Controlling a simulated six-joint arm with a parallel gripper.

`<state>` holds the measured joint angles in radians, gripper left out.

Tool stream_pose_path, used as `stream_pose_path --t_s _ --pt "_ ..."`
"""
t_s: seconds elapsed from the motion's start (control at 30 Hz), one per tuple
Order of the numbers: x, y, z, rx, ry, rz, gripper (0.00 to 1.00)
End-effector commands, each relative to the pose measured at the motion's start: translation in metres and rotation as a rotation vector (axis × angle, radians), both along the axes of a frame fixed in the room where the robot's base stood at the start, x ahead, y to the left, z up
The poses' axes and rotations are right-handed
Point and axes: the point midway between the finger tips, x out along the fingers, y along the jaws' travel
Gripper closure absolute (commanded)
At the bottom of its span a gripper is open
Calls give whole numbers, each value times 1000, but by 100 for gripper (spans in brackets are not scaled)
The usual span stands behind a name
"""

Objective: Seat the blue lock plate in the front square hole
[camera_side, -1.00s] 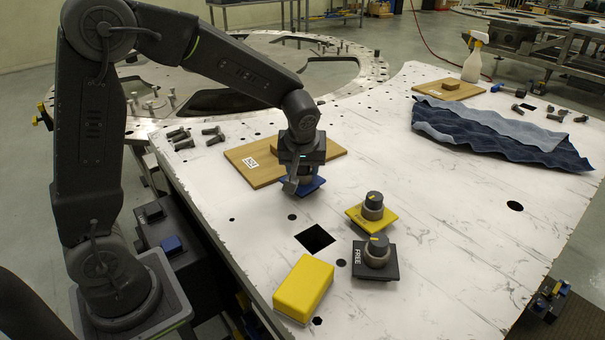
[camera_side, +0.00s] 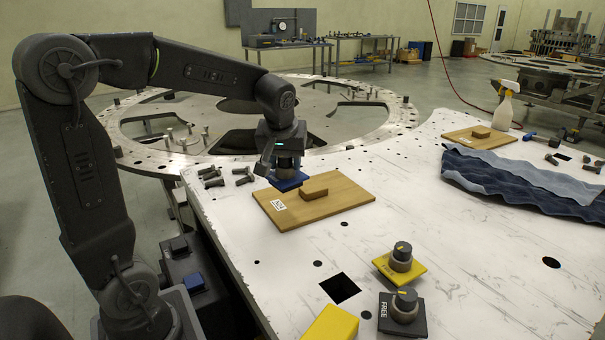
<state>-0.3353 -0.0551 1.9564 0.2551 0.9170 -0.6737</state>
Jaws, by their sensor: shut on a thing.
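The blue lock plate (camera_side: 287,181) is in my gripper (camera_side: 285,170), which is shut on its knob. The plate is level and appears raised above the white table, behind the wooden board. The gripper hides most of the knob. The front square hole (camera_side: 340,288) is a dark, empty opening in the white table, in front of the board and well forward of the plate.
A wooden board (camera_side: 325,200) with a block handle lies between plate and hole. A yellow plate (camera_side: 400,265), a black plate marked FREE (camera_side: 402,318) and a yellow block (camera_side: 331,325) surround the hole's right and front. Bolts (camera_side: 226,177) lie left of the gripper.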

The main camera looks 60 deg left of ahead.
Motion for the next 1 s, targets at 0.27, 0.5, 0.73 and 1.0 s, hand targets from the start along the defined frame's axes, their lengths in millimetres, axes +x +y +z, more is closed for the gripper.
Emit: stream_pose_path --t_s 0.27,0.5,0.73,1.0 --pt "8 -52 -6 -13 9 -39 87" --pt "8 -147 -22 -14 17 -78 87" --pt "-6 -208 -33 -3 7 -99 87" --pt "-13 -227 -39 1 -1 -102 87"
